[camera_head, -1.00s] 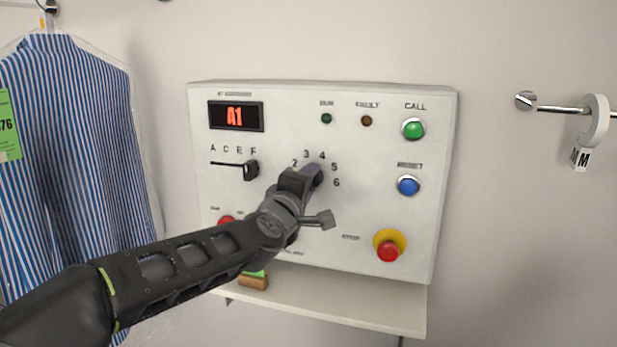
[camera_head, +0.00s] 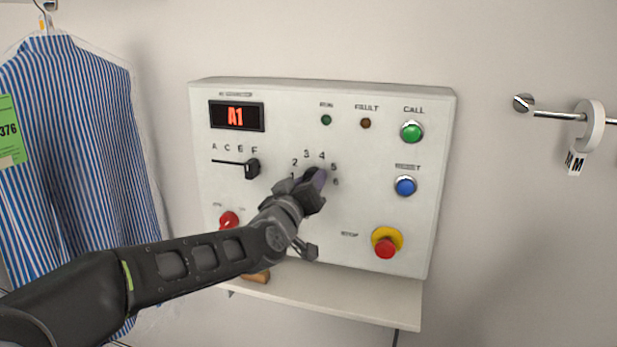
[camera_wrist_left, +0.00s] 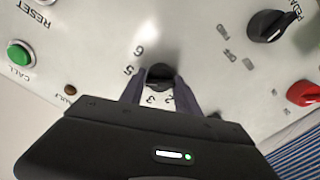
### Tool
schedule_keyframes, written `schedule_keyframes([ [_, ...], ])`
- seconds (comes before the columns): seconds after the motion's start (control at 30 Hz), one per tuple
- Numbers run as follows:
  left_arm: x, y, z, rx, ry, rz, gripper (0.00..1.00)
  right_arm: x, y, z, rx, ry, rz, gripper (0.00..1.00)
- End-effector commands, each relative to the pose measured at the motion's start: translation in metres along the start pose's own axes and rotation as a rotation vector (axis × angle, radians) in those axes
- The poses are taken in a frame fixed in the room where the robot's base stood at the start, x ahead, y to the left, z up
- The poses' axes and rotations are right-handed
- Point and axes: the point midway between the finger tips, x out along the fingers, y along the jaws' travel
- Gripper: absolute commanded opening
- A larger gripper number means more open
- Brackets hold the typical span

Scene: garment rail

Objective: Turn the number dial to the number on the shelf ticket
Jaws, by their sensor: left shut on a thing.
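The number dial, a black knob (camera_wrist_left: 160,72), sits on the white control panel (camera_head: 330,245) within an arc of printed numbers. My left gripper (camera_wrist_left: 160,90) is shut on the dial, one finger on each side. It also shows at the dial in the head view (camera_head: 316,182). The dial's pointer is too hidden to read. A brown block (camera_head: 257,277) on the shelf (camera_head: 340,300) is partly behind my arm; no ticket number is readable. My right gripper is out of view.
A black letter lever (camera_head: 251,168) and a red knob (camera_head: 228,220) are left of the dial. Green CALL (camera_head: 411,131), blue RESET (camera_head: 405,186) and red stop (camera_head: 385,248) buttons are on the right. A striped shirt (camera_head: 70,150) hangs at far left.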

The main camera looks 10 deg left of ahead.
Motion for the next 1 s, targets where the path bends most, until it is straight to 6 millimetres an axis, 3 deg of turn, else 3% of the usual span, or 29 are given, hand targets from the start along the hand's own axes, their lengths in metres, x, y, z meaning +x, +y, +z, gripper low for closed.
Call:
schedule_keyframes([
  [0.3, 0.0001, -0.0006, 0.002, 0.117, -0.005, -0.001, 0.0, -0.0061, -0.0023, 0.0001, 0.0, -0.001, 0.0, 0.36],
  [0.73, 0.0, -0.0009, 0.0028, 0.129, -0.005, -0.001, 0.0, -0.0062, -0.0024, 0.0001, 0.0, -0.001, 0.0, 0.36],
  [0.77, 0.0, -0.0009, 0.0028, 0.129, -0.005, -0.001, 0.39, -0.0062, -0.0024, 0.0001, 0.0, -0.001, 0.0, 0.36],
  [1.0, 0.0, -0.0006, 0.0015, 0.128, -0.003, -0.001, 0.58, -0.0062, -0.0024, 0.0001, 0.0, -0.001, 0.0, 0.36],
])
